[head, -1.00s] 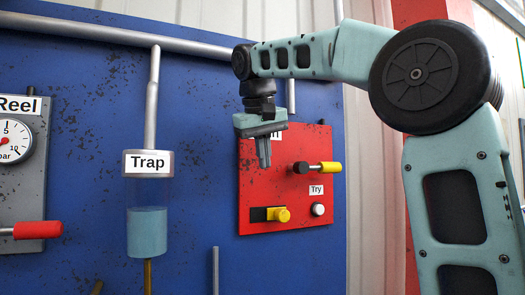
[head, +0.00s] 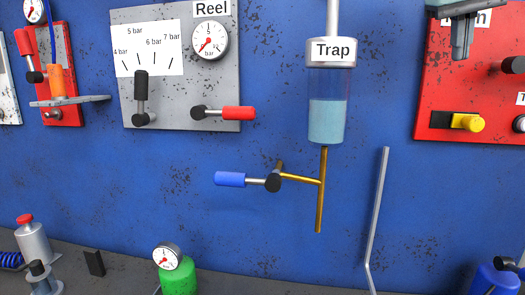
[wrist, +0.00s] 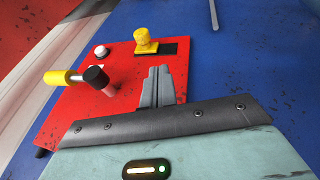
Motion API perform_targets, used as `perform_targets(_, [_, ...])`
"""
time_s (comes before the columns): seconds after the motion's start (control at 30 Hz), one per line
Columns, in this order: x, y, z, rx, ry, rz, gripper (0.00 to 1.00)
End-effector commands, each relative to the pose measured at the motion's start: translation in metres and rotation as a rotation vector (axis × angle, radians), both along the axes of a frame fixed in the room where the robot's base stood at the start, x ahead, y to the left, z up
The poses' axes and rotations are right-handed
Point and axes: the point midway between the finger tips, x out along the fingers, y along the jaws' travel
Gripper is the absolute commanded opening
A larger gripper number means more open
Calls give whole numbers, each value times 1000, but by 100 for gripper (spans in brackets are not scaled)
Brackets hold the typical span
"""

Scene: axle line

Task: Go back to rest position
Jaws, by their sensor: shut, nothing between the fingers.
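My gripper (wrist: 158,86) is shut and empty, its two grey fingers together. In the wrist view it is in front of the red panel (wrist: 118,52), apart from the yellow slider knob (wrist: 146,38) and the yellow-handled lever (wrist: 60,78). In the head view only the tip of my gripper (head: 461,45) shows at the top right, over the red panel (head: 432,95), whose label is partly hidden. The yellow knob (head: 470,123) also shows there. The rest of my arm is out of the head view.
The Trap vessel (head: 328,108) holds bluish liquid, with a blue-handled valve (head: 232,180) below it. The grey Reel panel (head: 180,85) carries a gauge and levers. A green bottle with a gauge (head: 180,277) and a blue vessel (head: 497,280) stand low in front.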

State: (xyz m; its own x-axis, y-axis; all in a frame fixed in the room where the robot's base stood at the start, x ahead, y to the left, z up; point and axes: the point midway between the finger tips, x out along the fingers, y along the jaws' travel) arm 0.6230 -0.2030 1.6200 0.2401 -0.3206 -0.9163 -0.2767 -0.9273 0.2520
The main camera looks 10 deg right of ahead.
Motion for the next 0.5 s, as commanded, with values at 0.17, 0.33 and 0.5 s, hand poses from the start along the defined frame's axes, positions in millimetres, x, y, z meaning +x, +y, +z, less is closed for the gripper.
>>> perform_targets(0.17, [24,15,-86,39,37,108,0])
perform_targets(0.33, [26,37,-189,106,55,206,0])
perform_targets(0.5, [-1,58,-285,177,63,261,0])
